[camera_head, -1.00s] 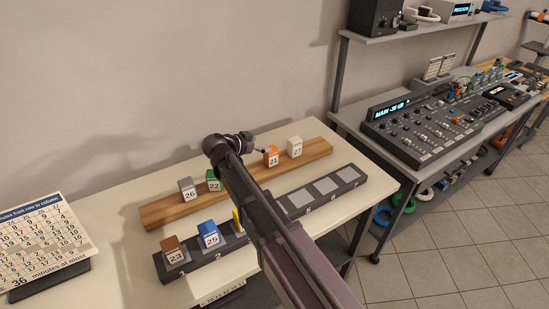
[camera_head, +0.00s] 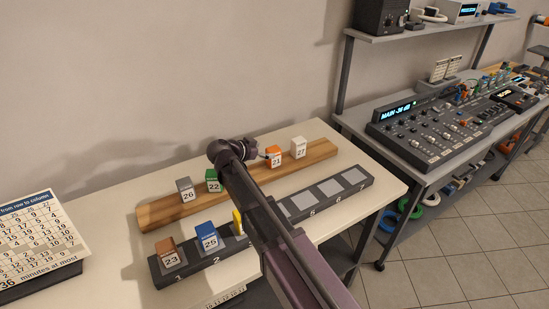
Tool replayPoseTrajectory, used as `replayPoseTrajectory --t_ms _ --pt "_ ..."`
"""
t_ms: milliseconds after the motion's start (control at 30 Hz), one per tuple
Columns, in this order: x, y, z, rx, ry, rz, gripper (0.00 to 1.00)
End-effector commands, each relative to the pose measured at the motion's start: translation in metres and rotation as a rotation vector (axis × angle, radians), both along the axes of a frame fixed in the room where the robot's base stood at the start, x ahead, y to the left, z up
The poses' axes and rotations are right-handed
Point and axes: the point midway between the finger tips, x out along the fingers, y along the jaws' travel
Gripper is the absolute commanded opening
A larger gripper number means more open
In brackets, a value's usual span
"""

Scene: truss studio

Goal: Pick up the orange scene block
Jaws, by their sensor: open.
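The orange scene block (camera_head: 273,155), numbered 21, stands upright on the wooden rail (camera_head: 170,213) near the back of the table, just left of the white block 27. My gripper (camera_head: 256,154) is at the end of my arm, close to the left side of the orange block. Most of it is hidden behind my arm's wrist. It is open and holds nothing that I can see. I cannot tell whether a finger touches the block.
White block 27 (camera_head: 298,148) stands right of the orange one. Green block 22 (camera_head: 213,181) and grey block 26 (camera_head: 185,189) stand left. The dark slotted rail (camera_head: 299,207) in front holds brown (camera_head: 171,252), blue (camera_head: 207,236) and yellow (camera_head: 237,222) blocks. Its right slots are empty.

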Motion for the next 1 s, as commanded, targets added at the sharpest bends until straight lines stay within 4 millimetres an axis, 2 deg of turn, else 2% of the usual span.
replayPoseTrajectory --t_ms 233,667,1000 --pt "0.012 -0.012 -0.010 0.000 0.000 -0.002 1.00" --pt "0.015 -0.015 -0.011 0.000 0.000 -0.002 1.00" --pt "0.039 -0.034 -0.030 0.000 0.000 -0.004 1.00"
